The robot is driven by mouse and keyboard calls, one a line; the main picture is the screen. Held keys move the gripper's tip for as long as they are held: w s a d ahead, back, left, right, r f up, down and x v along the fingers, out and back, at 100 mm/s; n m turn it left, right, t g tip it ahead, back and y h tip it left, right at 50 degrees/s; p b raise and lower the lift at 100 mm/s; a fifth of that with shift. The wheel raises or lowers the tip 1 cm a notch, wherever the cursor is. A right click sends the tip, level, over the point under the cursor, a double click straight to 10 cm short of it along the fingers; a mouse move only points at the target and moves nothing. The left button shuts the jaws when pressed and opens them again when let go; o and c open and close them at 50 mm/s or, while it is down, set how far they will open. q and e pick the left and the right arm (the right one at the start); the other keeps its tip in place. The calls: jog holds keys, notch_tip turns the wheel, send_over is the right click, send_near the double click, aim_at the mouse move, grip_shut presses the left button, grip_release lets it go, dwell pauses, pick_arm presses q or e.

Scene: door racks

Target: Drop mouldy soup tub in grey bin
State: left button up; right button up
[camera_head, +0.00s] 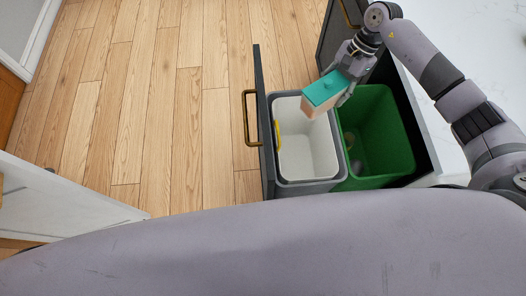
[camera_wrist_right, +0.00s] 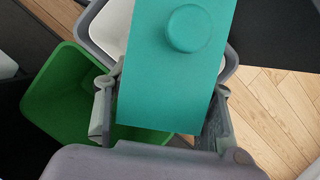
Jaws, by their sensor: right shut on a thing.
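The soup tub (camera_head: 322,95) has a teal lid and a pale orange-brown body. My right gripper (camera_head: 345,88) is shut on it and holds it above the far edge of the grey bin, near the green bin. In the right wrist view the teal lid (camera_wrist_right: 180,60) with its round knob fills the middle, between the two fingers (camera_wrist_right: 160,112). The grey bin (camera_head: 335,165) has a white inside and a yellow piece on its left rim. In the right wrist view the tub hides most of the bin's opening. My left gripper is not in view.
A green bin (camera_head: 376,130) stands right of the grey one, with some unclear items inside. Both sit in a pulled-out dark drawer (camera_head: 263,120) with a brass handle (camera_head: 247,118). A white counter (camera_head: 470,60) lies at right. Wooden floor (camera_head: 170,100) at left is clear.

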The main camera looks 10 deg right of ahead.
jog(key=o, duration=1.6)
jog(key=shift+f, duration=0.1)
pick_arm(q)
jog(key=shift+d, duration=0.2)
pick_arm(e)
jog(key=shift+o, duration=0.2)
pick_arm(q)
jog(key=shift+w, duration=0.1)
pick_arm(e)
jog(key=v, duration=1.2)
jog(key=shift+f, duration=0.1)
